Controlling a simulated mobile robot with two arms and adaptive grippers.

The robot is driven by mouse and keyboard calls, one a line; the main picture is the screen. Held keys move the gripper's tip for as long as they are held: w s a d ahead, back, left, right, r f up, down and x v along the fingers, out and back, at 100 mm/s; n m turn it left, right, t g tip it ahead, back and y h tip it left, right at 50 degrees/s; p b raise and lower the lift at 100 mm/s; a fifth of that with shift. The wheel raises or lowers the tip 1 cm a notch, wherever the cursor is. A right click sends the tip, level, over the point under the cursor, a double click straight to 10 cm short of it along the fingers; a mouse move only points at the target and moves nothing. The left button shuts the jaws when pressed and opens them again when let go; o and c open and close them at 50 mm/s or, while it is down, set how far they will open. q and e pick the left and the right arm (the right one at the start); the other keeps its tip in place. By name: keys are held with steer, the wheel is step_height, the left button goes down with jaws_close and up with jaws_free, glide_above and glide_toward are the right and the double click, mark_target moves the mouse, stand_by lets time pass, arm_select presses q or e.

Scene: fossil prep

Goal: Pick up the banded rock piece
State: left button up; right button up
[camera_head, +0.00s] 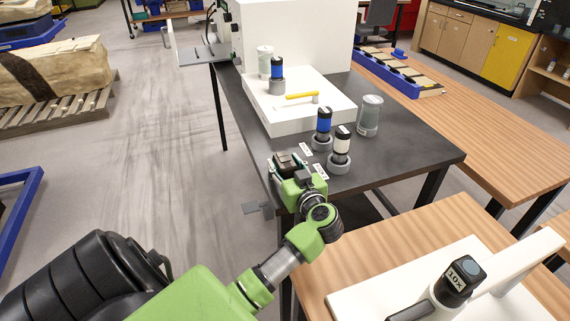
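My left gripper (288,168) reaches over the near left edge of the dark table, with its fingers apart. A small dark brown block (289,159) shows between or just beyond its fingertips. It may be the banded rock piece, but its bands are too small to make out. I cannot tell whether the fingers touch it. The gripper's green body hides the near side of the block. My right gripper is not in view.
On the dark table (415,153), a blue-banded bottle (323,121), a white-banded bottle (341,145) and a grey jar (369,116) stand right of the gripper. Behind them, a white slab (328,103) bears a yellow-handled hammer (298,97). A wooden table (390,246) is nearer.

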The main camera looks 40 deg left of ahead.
arm_select(q)
steer(key=c, duration=0.8)
steer(key=shift+c, duration=0.2)
